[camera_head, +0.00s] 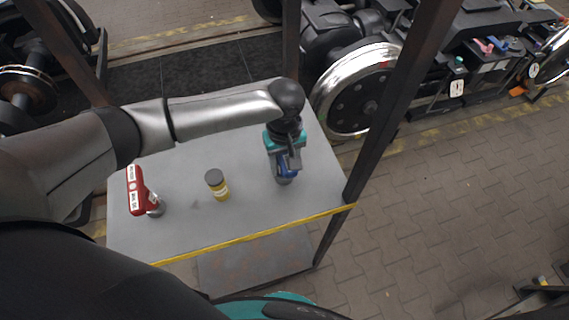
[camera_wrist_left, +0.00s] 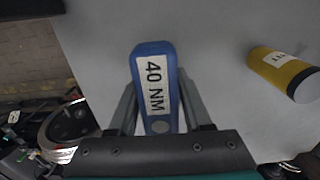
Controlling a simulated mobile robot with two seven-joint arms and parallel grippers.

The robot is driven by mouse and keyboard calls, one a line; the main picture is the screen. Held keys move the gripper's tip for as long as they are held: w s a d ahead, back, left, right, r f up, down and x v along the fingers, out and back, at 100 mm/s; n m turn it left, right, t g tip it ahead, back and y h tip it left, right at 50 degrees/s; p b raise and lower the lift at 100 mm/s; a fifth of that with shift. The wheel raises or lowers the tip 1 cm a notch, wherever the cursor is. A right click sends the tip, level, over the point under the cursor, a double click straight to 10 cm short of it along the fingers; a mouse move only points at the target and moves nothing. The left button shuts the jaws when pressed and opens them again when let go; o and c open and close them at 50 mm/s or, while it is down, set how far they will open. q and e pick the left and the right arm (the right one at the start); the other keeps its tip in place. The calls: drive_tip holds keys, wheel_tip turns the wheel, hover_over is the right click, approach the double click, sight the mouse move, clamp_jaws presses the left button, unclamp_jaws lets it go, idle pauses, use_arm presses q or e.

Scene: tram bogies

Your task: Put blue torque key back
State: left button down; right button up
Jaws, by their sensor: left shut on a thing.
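The blue torque key (camera_wrist_left: 153,75), labelled 40 NM, sits between the fingers of my left gripper (camera_wrist_left: 158,108) in the left wrist view. In the head view the blue key (camera_head: 287,172) shows partly below my left gripper (camera_head: 284,160), over the right part of the grey table (camera_head: 200,237). The gripper is shut on it. I cannot tell whether the key touches the table top. My right gripper is not in view.
A red torque key (camera_head: 136,190) is at the table's left. A yellow can with a dark lid (camera_head: 218,186) stands mid-table. Dark posts (camera_head: 388,100) rise at the table's corners. A bogie wheel (camera_head: 355,92) is behind. The table's front middle is clear.

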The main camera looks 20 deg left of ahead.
use_arm(q)
drive_tip(key=shift+f, duration=0.1)
drive_tip(key=shift+c, duration=1.6)
unclamp_jaws()
drive_tip(key=shift+f, duration=0.1)
wheel_tip(320, 180, up, 12)
drive_tip(key=shift+r+p, duration=0.15)
drive_tip(key=shift+p, duration=0.75)
